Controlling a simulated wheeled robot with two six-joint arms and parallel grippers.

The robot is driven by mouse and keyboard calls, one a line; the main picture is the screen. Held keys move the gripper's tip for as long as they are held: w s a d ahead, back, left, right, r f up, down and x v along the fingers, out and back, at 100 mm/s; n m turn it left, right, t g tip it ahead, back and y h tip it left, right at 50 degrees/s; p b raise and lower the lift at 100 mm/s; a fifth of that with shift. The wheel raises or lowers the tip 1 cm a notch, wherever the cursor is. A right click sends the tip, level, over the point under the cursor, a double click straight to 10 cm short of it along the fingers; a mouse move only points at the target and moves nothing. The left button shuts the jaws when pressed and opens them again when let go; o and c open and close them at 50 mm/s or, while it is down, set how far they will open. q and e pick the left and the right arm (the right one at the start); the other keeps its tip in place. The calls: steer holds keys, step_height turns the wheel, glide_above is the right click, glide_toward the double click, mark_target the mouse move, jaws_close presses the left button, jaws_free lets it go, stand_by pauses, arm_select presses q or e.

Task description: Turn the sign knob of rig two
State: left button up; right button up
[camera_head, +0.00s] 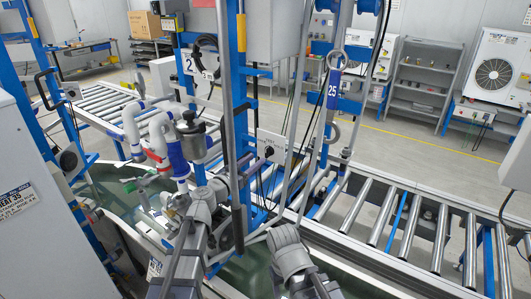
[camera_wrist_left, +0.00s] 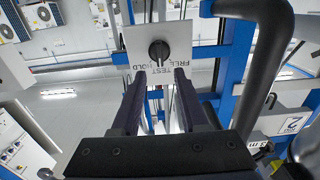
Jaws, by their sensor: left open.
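The sign knob (camera_wrist_left: 159,52) is a black round knob with a raised grip on a light square plate. In the head view the knob (camera_head: 269,152) is small, on a pale plate (camera_head: 276,143) behind a blue upright. My left gripper (camera_wrist_left: 160,73) is open, with its two dark fingers pointing at the plate. The knob shows just past the fingertips, centred between them; I see no contact. In the head view my left gripper (camera_head: 246,166) is partly hidden by posts.
A number 2 sign (camera_head: 189,65) hangs on the frame left of the knob. White pipes (camera_head: 158,135) and a grey pump part (camera_head: 191,132) stand left. A roller conveyor (camera_head: 400,220) runs right. A thick dark tube (camera_wrist_left: 265,70) passes close right of the fingers.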

mark_target(266, 151)
arm_select(q)
steer(key=x, duration=0.6)
steer(key=shift+w+d, duration=0.25)
steer(key=shift+w, duration=0.05)
steer(key=shift+s, duration=0.1)
jaws_close()
